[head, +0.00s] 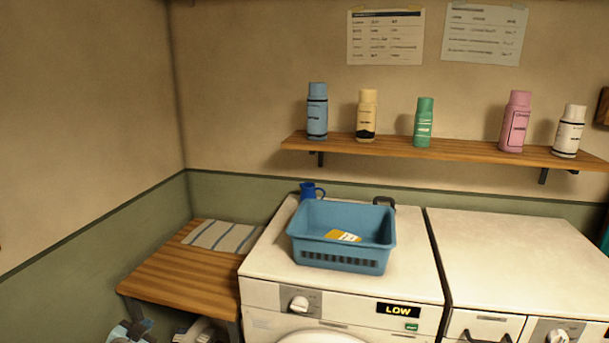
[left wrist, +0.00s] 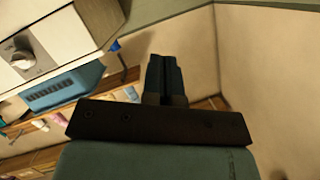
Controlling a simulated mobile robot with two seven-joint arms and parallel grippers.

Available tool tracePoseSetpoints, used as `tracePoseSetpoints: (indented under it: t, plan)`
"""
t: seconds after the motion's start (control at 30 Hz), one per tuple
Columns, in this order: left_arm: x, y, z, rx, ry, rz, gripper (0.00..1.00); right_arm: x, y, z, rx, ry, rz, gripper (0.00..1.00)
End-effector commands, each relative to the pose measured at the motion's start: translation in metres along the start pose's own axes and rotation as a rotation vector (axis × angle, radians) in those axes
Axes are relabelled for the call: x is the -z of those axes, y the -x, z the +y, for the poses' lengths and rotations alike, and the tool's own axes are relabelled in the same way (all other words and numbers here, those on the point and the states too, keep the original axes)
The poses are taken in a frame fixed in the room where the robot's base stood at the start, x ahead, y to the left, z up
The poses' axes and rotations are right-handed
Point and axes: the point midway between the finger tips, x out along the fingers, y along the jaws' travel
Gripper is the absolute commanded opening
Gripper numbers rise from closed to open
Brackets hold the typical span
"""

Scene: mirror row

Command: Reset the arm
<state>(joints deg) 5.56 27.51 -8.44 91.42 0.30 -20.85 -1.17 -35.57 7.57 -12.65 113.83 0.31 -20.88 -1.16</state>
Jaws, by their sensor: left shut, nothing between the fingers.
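My left gripper (left wrist: 162,60) shows in the left wrist view. Its two dark fingers are together, with nothing between them. I cannot make it out surely in the head view. In the left wrist view the picture is turned over, and the white washing machine (left wrist: 60,35) and blue basket (left wrist: 62,90) are to the left of the fingers, apart from them. My right gripper is in neither view.
The blue basket (head: 340,262), holding a yellow and white item (head: 343,236), stands on the left white machine (head: 275,262). A blue mug (head: 308,190) is behind it. A wooden bench (head: 170,277) bears a striped cloth (head: 222,236). Several bottles stand on the wall shelf (head: 460,152).

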Motion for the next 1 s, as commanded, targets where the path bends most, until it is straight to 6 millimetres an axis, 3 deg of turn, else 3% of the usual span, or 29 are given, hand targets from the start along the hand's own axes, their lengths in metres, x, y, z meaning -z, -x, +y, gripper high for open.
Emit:
tracePoseSetpoints:
  t: [0.03, 0.1, 0.17, 0.3, 0.4, 0.5, 0.6, 0.7, 1.0]
  plan:
    - [-0.016, 0.018, 0.036, -0.043, 0.025, -0.017, 0.00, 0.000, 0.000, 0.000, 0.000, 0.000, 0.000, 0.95]
    - [-0.033, 0.044, 0.081, -0.095, 0.060, -0.038, 0.00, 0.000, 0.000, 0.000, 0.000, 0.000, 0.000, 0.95]
    - [-0.046, 0.070, 0.117, -0.138, 0.093, -0.057, 0.00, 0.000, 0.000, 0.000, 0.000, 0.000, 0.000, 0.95]
    - [-0.069, 0.139, 0.196, -0.230, 0.185, -0.108, 0.00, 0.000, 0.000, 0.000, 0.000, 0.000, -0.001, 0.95]
    - [-0.078, 0.193, 0.242, -0.282, 0.258, -0.148, 0.00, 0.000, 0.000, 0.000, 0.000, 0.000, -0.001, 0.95]
    - [-0.080, 0.238, 0.274, -0.318, 0.324, -0.184, 0.00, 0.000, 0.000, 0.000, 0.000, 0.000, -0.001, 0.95]
    - [-0.080, 0.269, 0.292, -0.336, 0.369, -0.210, 0.00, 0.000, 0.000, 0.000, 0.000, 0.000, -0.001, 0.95]
    - [-0.079, 0.286, 0.301, -0.345, 0.396, -0.224, 0.00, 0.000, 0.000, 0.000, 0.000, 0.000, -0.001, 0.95]
    - [-0.078, 0.292, 0.304, -0.348, 0.404, -0.229, 0.00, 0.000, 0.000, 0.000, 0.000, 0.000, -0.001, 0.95]
